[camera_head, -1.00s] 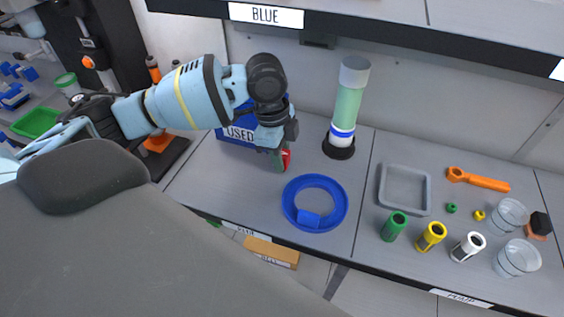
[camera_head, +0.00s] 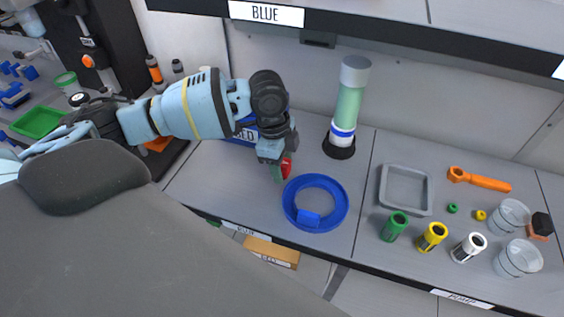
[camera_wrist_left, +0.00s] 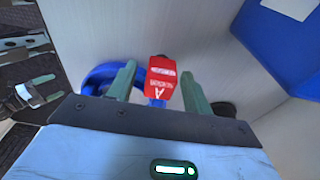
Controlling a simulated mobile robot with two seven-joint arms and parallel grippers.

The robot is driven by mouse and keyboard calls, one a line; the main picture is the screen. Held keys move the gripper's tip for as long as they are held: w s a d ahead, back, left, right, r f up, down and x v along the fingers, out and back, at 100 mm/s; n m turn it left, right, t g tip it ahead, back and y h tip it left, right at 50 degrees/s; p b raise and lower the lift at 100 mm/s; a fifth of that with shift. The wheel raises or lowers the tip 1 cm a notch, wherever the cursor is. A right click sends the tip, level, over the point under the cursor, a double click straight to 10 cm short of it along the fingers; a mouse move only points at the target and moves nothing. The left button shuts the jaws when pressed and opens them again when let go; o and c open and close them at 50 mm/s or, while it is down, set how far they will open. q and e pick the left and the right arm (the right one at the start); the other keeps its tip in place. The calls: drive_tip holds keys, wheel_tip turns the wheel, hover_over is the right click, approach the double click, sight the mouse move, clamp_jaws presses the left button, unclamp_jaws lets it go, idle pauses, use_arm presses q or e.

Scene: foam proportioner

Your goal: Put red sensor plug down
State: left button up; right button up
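The red sensor plug (camera_head: 286,168) is at my left gripper (camera_head: 281,172), over the grey bench between the blue bin and the blue ring. In the left wrist view, the plug (camera_wrist_left: 161,79) shows a red face with white lettering. It lies between the two greenish fingers of my left gripper (camera_wrist_left: 158,80), with a gap on each side, so the fingers look open around it. Whether the plug's lower end touches the bench is hard to tell. My right gripper is not in view.
The blue bin (camera_head: 240,138) labelled USED is behind my left wrist. A blue ring (camera_head: 340,205) lies just right of the plug. A green cylinder (camera_head: 348,103) stands behind. A grey tray (camera_head: 383,188), coloured caps and clear cups are on the right.

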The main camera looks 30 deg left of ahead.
use_arm(q)
drive_tip(key=shift+r, duration=0.3)
drive_tip(key=r, duration=0.4)
drive_tip(key=a+r, duration=0.1)
drive_tip(key=r, duration=0.2)
drive_tip(key=shift+s+r+p, duration=0.1)
drive_tip(key=shift+s+p, duration=0.05)
drive_tip(key=shift+p, duration=0.15)
drive_tip(key=shift+o, duration=0.5)
